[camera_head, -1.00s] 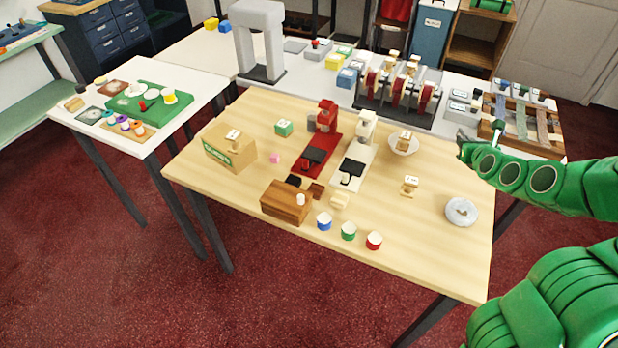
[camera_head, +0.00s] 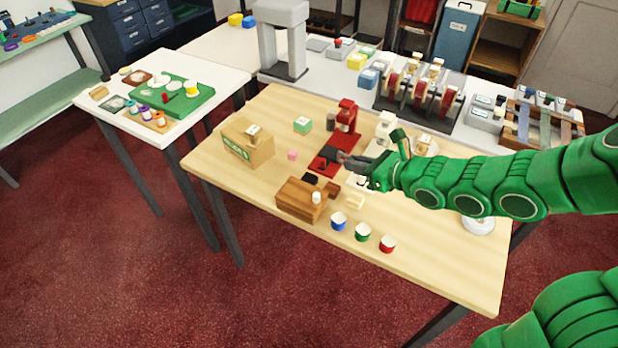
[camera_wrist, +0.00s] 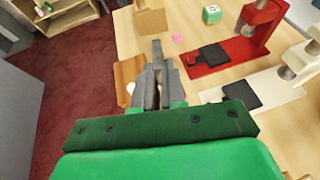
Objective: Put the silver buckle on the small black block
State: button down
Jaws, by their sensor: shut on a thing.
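My gripper (camera_head: 343,157) is over the table near the red press. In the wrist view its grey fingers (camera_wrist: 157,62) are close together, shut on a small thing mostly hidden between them. I take it to be the silver buckle, but its shape cannot be made out. The small black block (camera_head: 310,178) lies on the table just behind the wooden box, to the left of and nearer than the fingertips in the head view. I cannot make out the block in the wrist view, where the fingers cover that area.
The wooden box (camera_head: 296,202) with a white knob stands in front of the block. The red press (camera_head: 347,128) and white press (camera_wrist: 273,88) have black pads. Several coloured cups, one blue (camera_head: 338,221), line the front.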

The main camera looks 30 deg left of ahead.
jog(key=s+a+n+g, duration=0.2)
jog(key=s+g, duration=0.1)
jog(key=s, duration=0.5)
send_over(309, 181)
jog(key=d, duration=0.4)
jog(key=f, duration=0.8)
jog(key=shift+a+f, duration=0.25)
jog(key=shift+f, duration=0.15)
jog(key=shift+w+a+f, duration=0.35)
jog(key=shift+w+f, duration=0.15)
jog(key=shift+f, duration=1.75)
jog(key=shift+f, duration=0.1)
jog(key=c, duration=1.2)
grip_release()
